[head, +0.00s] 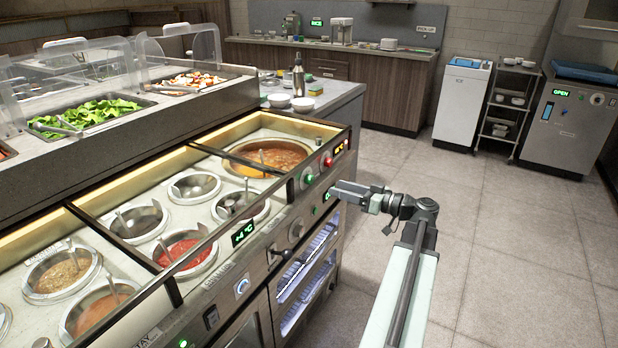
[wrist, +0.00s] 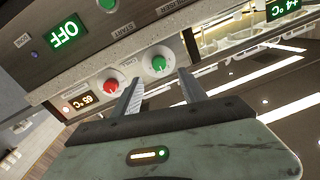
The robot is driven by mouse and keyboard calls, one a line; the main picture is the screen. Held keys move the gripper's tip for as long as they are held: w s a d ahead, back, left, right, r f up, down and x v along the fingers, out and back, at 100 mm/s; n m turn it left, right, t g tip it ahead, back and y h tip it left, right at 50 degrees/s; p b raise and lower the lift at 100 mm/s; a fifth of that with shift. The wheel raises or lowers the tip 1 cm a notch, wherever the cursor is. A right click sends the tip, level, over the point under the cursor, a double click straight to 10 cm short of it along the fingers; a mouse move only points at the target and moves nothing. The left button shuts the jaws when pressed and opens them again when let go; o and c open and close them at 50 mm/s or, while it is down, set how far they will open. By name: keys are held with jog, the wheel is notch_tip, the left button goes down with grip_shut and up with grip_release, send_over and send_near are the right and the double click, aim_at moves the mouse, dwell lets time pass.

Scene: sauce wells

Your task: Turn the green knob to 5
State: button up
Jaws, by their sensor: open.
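The green knob (wrist: 158,63) sits on a white round dial on the counter's front panel in the wrist view. It also shows in the head view (head: 308,178). My gripper (wrist: 159,76) is open and empty. Its two fingers point at the panel, and the green knob appears between and just beyond their tips. I cannot tell whether they touch it. The dial's numbers are too small to read. In the head view my gripper (head: 332,192) is in front of the panel, just right of and below the green knob.
The red knob (wrist: 110,87) is close by, left of my left finger, with a lit temperature display (wrist: 79,101) beside it. A green OFF display (wrist: 68,36) is on the panel. Soup and sauce wells (head: 268,156) lie behind the panel. Open floor (head: 500,240) is to the right.

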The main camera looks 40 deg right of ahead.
aim_at(313, 180)
jog(key=x, duration=0.8)
jog(key=shift+w, duration=0.3)
jog(key=shift+d, duration=0.1)
grip_shut()
